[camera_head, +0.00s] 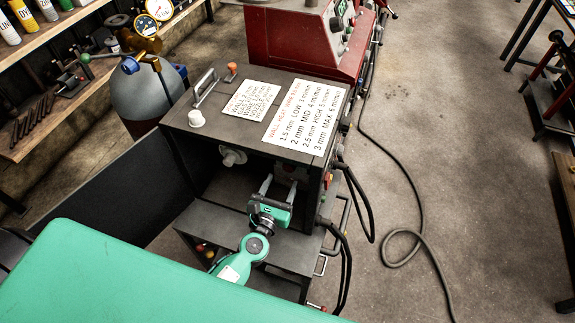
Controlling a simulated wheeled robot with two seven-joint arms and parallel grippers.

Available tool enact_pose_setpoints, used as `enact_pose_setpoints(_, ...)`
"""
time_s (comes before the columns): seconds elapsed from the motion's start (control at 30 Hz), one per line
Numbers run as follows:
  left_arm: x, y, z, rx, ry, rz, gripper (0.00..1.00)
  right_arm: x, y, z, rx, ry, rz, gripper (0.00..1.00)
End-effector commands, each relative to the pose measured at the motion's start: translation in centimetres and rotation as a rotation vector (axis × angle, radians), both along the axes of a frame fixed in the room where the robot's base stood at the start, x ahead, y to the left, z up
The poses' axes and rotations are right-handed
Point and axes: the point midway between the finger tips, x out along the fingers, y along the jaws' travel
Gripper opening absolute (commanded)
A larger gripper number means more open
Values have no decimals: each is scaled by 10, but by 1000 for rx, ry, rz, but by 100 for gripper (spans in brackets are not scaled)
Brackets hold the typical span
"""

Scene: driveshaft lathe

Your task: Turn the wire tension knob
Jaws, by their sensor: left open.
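The dark welding machine (215,119) stands at the centre with its side compartment open. Inside it, a pale round knob-like part (232,157) sits at the upper left. A pale feed mechanism (287,171) shows dimly farther right; I cannot tell which part is the wire tension knob. My left gripper (279,184) is open and empty at the compartment's opening, its two fingers pointing in toward the feed mechanism. The fingers partly cover that area, and I see no contact. My right gripper is not in view.
A gas cylinder (146,92) with gauges stands left. A red machine (290,38) is behind. A black cable (412,195) loops over the clear floor at right.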

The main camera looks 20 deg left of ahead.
Motion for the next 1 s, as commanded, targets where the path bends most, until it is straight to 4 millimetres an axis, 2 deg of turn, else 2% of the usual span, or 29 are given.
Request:
enact_pose_setpoints(0.03,10,0,4,1,-2,0,57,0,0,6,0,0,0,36)
enact_pose_setpoints(0.2,37,-1,3,1,-2,0,57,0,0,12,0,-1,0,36)
enact_pose_setpoints(0.4,56,-2,1,2,-1,1,57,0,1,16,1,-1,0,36)
enact_pose_setpoints(0.8,62,-2,0,1,0,1,57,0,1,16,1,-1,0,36)
enact_pose_setpoints(0.87,61,-2,0,1,0,1,47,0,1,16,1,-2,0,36)
enact_pose_setpoints(1.0,61,-2,0,1,0,1,20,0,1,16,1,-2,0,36)
